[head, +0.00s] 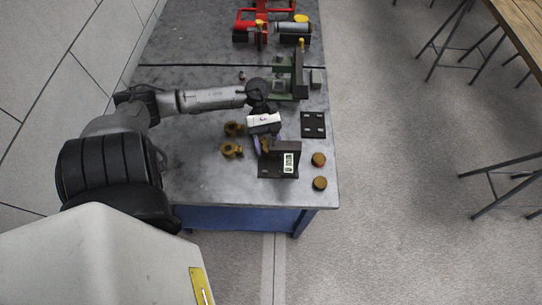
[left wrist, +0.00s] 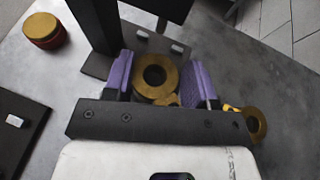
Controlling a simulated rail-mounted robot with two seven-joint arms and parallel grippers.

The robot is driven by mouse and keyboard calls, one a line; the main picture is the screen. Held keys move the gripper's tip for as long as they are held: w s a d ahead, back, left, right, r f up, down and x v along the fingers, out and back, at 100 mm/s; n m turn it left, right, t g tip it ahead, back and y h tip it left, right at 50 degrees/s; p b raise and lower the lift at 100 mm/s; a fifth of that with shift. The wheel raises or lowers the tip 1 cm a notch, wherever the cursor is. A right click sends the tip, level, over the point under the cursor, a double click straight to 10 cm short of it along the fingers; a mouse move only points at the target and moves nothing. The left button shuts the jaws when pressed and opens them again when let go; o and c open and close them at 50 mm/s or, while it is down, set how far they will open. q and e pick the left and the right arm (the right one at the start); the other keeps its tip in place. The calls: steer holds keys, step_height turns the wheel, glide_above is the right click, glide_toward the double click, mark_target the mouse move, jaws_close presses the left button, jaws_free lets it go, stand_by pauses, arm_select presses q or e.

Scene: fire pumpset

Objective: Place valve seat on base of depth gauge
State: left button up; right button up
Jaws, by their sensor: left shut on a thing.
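The depth gauge (head: 289,162) is a dark upright block with a small display, standing on a flat black base (head: 270,174) near the table's front right. My left gripper (head: 261,144) reaches in from the left, just behind and over the base's left part. In the left wrist view its two purple fingers (left wrist: 160,78) are shut on the valve seat (left wrist: 172,77), a brass ring with a round hole. The ring shows face-on, with the gauge's dark parts (left wrist: 97,30) beyond it. I cannot tell whether it touches the base. My right gripper is not in view.
Two brass fittings (head: 231,150) (head: 233,129) lie left of the gauge. Two brass-topped cylinders (head: 319,159) (head: 320,183) stand to its right, near the table edge. A black slotted plate (head: 313,125) and a green fixture (head: 283,88) lie farther back. The table's front left is clear.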

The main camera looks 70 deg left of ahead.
mark_target(271, 163)
arm_select(q)
steer(key=d, duration=0.3)
steer(key=shift+s+d+r, duration=0.1)
steer(key=shift+s+d, duration=0.2)
steer(key=shift+d, duration=0.05)
steer(key=shift+a+f, duration=0.1)
steer(key=shift+f, duration=0.5)
steer(key=shift+a+f, duration=0.1)
steer(key=shift+f, duration=0.15)
steer(key=o, duration=0.9)
